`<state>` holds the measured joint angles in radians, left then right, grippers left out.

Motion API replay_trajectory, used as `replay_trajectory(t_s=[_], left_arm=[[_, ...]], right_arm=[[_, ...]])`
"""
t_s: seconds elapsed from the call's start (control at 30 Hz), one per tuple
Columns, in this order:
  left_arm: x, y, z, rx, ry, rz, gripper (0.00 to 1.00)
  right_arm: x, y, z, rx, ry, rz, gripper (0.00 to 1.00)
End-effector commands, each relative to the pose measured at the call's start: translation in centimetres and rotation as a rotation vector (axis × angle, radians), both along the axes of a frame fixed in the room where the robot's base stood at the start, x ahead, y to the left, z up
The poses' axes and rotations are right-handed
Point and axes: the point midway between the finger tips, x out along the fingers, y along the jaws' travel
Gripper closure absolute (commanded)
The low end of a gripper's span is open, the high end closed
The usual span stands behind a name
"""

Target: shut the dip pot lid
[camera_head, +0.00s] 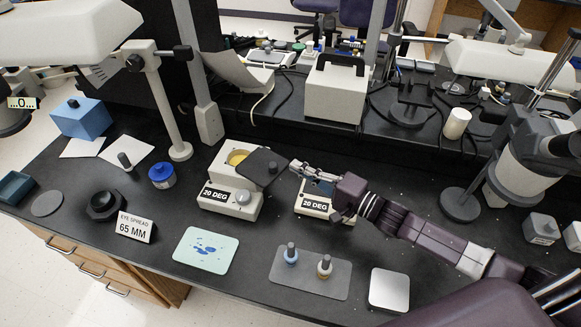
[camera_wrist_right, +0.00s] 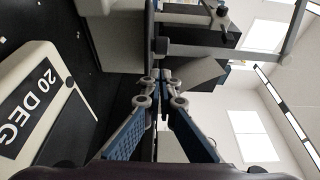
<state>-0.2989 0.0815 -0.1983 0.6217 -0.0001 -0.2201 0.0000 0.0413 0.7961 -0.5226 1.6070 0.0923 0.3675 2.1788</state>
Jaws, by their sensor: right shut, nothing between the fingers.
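The dip pot (camera_head: 230,198) is a white block labelled "20 DEG" with a round yellow opening (camera_head: 237,158) in its top. Its dark square lid (camera_head: 258,162) with a small knob is swung out to the right, leaving most of the yellow opening uncovered. My right gripper (camera_head: 296,167) is shut and empty, just right of the lid's right edge. I cannot tell whether it touches the lid. A second "20 DEG" block (camera_head: 312,206) stands below my right gripper, partly hidden by it. In the right wrist view the closed fingertips (camera_wrist_right: 160,78) meet, with a "20 DEG" block (camera_wrist_right: 45,95) at left. My left gripper is not in view.
In front are a pale green mat (camera_head: 204,262), a grey tray (camera_head: 335,281) with two small bottles, and a white square plate (camera_head: 389,289). A white box (camera_head: 333,92) stands behind.

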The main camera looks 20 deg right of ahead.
Motion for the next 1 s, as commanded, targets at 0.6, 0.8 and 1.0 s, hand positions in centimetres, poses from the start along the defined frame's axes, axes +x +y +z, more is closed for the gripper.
replay_trajectory(t_s=[0.6, 0.8, 1.0], left_arm=[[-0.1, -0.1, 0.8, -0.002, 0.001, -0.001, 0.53], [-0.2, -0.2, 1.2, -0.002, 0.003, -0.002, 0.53], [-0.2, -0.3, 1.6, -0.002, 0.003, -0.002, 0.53]], right_arm=[[0.3, 2.5, 0.0, 0.0, 0.0, -0.001, 1.0], [0.2, 2.8, 0.2, 0.004, 0.0, -0.02, 1.0], [0.1, 3.1, 0.2, 0.001, 0.0, -0.055, 1.0]])
